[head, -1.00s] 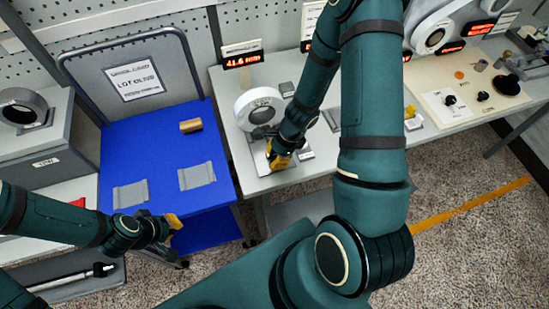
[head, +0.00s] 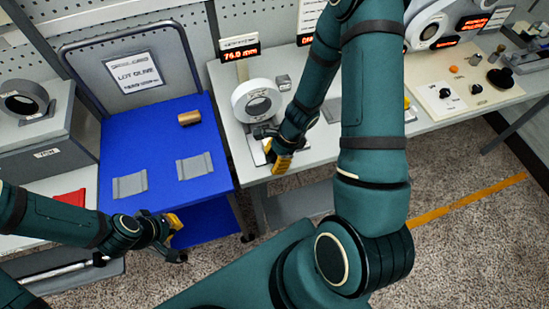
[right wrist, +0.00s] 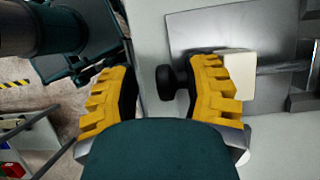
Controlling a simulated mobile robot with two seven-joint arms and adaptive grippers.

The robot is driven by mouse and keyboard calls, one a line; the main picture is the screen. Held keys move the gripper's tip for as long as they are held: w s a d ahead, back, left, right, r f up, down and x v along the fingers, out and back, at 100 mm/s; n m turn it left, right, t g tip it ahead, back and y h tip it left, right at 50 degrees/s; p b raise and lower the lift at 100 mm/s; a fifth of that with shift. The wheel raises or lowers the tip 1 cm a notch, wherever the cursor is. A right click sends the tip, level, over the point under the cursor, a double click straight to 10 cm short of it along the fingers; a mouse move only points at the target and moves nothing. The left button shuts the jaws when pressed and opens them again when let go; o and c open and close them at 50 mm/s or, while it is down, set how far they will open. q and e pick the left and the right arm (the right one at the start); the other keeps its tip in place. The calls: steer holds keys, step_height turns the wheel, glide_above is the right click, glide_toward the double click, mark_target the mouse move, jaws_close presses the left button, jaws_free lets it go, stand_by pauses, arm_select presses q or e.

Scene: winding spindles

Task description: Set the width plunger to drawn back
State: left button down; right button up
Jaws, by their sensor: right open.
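The width plunger's round black knob (right wrist: 172,82) shows in the right wrist view, with a cream block (right wrist: 238,75) and a grey rod to its right. My right gripper (right wrist: 162,80) is open, its yellow fingers on either side of the knob. The knob is close to the right finger; I cannot tell if they touch. In the head view my right gripper (head: 281,158) is at the front edge of the bench, below a white ring-shaped spindle (head: 240,103), and hides the knob. My left gripper (head: 174,232) hangs by the blue cart's front edge; its jaws are unclear.
A red-lit display (head: 240,53) stands behind the spindle, reading about 74. The blue cart top (head: 150,150) holds a copper-coloured roll (head: 190,118) and two grey pads. A panel with black knobs (head: 465,88) lies at the right of the bench. Carpet is open in front.

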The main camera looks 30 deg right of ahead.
steer(key=shift+w, duration=0.1)
steer(key=shift+d+r, duration=0.1)
steer(key=shift+r, duration=0.05)
steer(key=v, duration=1.1)
steer(key=shift+r, duration=0.35)
steer(key=shift+s, duration=0.2)
